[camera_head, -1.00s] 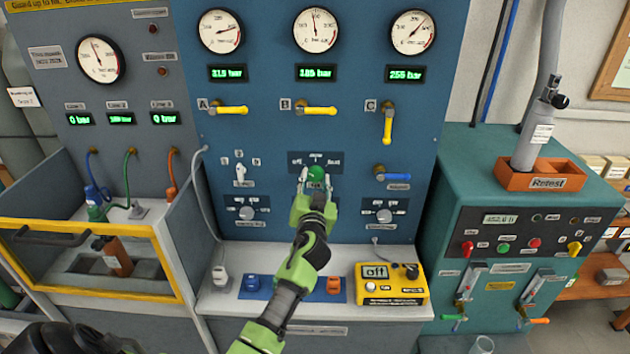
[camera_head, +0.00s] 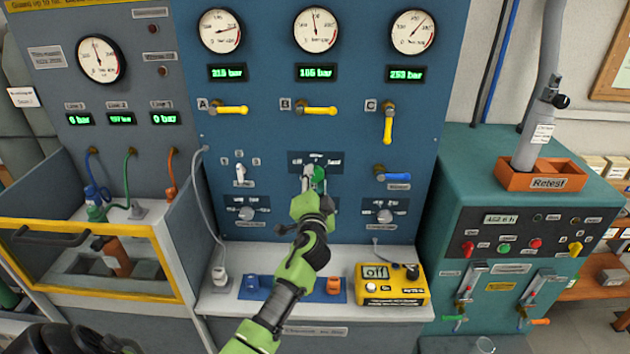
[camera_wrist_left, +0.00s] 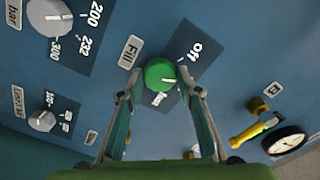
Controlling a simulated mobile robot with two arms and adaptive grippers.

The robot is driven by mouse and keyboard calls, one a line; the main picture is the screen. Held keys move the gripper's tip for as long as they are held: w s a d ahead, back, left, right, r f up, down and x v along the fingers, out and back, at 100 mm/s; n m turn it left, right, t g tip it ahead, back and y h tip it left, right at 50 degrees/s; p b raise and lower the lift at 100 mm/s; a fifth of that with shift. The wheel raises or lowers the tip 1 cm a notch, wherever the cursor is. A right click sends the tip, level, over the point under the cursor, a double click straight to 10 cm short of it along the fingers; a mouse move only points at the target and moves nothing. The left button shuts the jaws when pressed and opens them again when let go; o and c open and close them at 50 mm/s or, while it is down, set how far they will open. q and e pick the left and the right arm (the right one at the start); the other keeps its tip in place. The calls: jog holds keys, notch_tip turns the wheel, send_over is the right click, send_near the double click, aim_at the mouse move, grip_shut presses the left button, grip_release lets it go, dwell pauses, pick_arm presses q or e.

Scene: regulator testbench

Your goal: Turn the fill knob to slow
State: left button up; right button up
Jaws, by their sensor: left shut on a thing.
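The green fill knob (camera_head: 319,173) sits on the blue panel below the middle gauge, with a dark label plate behind it. In the left wrist view the knob (camera_wrist_left: 160,74) shows beside the "Fill" label (camera_wrist_left: 130,51) and near the word "Off" (camera_wrist_left: 195,51). My left gripper (camera_head: 313,184) comes from below and is shut on the knob; its two fingers (camera_wrist_left: 160,94) lie on either side of it in the wrist view. The gripper hides part of the plate. The knob's pointer direction is hard to read. My right gripper is not in view.
Yellow valve handles A (camera_head: 232,110), B (camera_head: 317,110) and C (camera_head: 388,125) are above, and a blue handle (camera_head: 395,176) is to the right. A white switch (camera_head: 239,172) is to the left. A yellow device reading "off" (camera_head: 390,287) stands on the shelf below.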

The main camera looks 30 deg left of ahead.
pick_arm(q)
jog(key=shift+m+p, duration=0.35)
jog(key=shift+m, duration=1.95)
jog(key=o, duration=1.1)
jog(key=shift+d, duration=0.1)
jog(key=v, duration=1.2)
jog(key=shift+f, duration=0.1)
